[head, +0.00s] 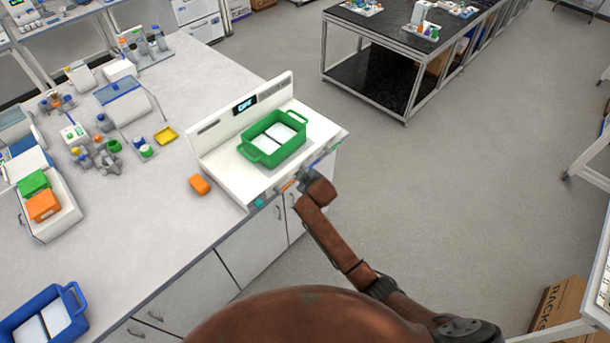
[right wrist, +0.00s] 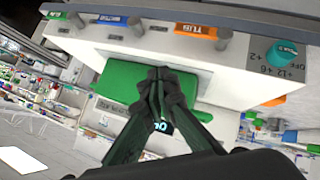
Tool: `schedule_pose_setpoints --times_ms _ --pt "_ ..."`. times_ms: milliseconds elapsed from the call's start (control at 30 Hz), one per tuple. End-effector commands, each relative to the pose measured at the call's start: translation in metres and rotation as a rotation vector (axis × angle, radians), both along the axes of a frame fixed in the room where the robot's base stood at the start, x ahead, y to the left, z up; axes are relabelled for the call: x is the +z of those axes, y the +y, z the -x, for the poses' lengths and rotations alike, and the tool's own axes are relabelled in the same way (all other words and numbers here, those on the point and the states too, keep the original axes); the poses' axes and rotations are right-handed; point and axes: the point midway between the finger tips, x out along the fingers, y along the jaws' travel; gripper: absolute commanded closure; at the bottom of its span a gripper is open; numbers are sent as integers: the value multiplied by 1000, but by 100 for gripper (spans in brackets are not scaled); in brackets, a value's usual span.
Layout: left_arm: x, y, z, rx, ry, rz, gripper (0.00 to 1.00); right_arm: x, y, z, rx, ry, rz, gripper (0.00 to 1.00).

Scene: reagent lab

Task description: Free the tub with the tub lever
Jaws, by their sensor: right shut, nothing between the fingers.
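A green tub (head: 272,140) with two handles and white contents sits on the white station's deck in the head view. It also shows in the right wrist view (right wrist: 130,95). On the station's front face are an orange label (right wrist: 196,30) that seems to start with TUB, a green label (right wrist: 112,19) and a blue one. Small grey levers (right wrist: 222,39) stand beside the labels; I cannot tell for certain which lever belongs to which label. My right gripper (head: 304,177) is shut and empty, close to the front edge near the levers. My left gripper is out of view.
The station (head: 205,155) has a lit display and a teal knob (right wrist: 284,52). An orange block (head: 199,184) lies left of it. A blue tub (head: 42,318) stands at the bench's lower left. Labware crowds the far left.

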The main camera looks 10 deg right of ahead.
Motion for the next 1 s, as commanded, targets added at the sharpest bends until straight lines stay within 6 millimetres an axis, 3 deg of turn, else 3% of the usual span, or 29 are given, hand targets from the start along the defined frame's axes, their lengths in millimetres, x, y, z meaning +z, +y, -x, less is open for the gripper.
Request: schedule_pose_setpoints --times_ms 200,400,900,1000 --pt "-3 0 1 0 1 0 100 18 -11 14 0 -1 -1 100" --pt "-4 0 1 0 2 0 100 23 -14 19 0 0 0 100" --pt "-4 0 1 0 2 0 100 23 -14 19 0 0 0 100" --pt "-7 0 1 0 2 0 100 10 -17 21 -6 12 -2 100"
